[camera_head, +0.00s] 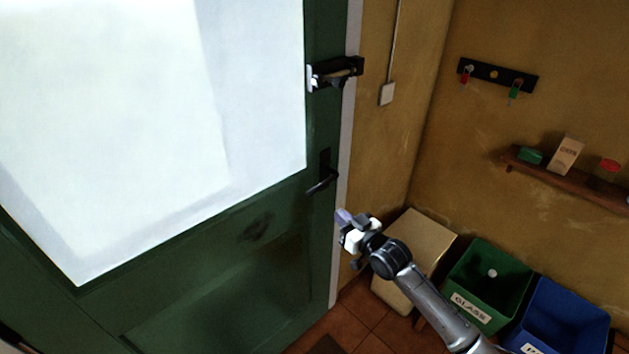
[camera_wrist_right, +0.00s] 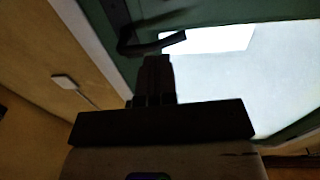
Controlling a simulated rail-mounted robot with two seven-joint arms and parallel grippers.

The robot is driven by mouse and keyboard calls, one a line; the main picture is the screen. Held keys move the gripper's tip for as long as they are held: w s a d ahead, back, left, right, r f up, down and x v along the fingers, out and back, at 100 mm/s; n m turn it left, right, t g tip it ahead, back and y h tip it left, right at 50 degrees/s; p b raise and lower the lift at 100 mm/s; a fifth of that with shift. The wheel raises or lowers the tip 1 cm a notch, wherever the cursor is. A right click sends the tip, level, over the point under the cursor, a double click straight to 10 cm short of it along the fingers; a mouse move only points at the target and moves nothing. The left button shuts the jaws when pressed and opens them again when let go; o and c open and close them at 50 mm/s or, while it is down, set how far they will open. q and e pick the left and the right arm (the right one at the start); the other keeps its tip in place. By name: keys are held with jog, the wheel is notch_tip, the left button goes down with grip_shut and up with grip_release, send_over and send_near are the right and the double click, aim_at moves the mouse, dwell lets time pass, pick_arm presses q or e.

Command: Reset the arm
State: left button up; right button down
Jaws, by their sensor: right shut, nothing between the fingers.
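My right gripper (camera_head: 343,216) comes in from the lower right in the head view, in front of the door's right edge. It is shut and empty, below and to the right of the dark door handle (camera_head: 322,181). In the right wrist view the shut fingers (camera_wrist_right: 156,75) stand dark in the middle, with the handle (camera_wrist_right: 150,42) just beyond their tips. I cannot tell the exact gap to it. My left gripper is in neither view.
The green door (camera_head: 215,290) has a bright pane and a dark latch (camera_head: 334,72). A beige box (camera_head: 425,236), a green glass bin (camera_head: 510,265) and a blue bin (camera_head: 570,305) stand on the right. A shelf (camera_head: 570,182) and a key rack (camera_head: 497,75) hang on the wall.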

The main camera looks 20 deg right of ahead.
notch_tip(320, 180, down, 4)
jog(key=g+h, duration=0.2)
jog(key=g, duration=0.1)
jog(key=s+a+r+n+g+h, duration=0.1)
jog(key=s+r+g+h, duration=0.1)
jog(key=s, duration=0.5)
jog(key=s+a+r+g+h, duration=0.1)
jog(key=s+r+g+h, duration=0.1)
jog(key=s, duration=0.5)
jog(key=s+a+f+m+g, duration=0.1)
jog(key=s+f+g, duration=0.1)
jog(key=s+f, duration=0.6)
jog(key=s+a+f+m+g+p, duration=0.1)
jog(key=s+a+f+g, duration=0.2)
jog(key=s, duration=1)
jog(key=s+f+g, duration=0.2)
jog(key=s+f, duration=0.4)
jog(key=s, duration=0.4)
notch_tip(320, 180, up, 38)
jog(key=p, duration=3.8)
jog(key=shift+s+a+f+y, duration=0.2)
jog(key=shift+y, duration=0.2)
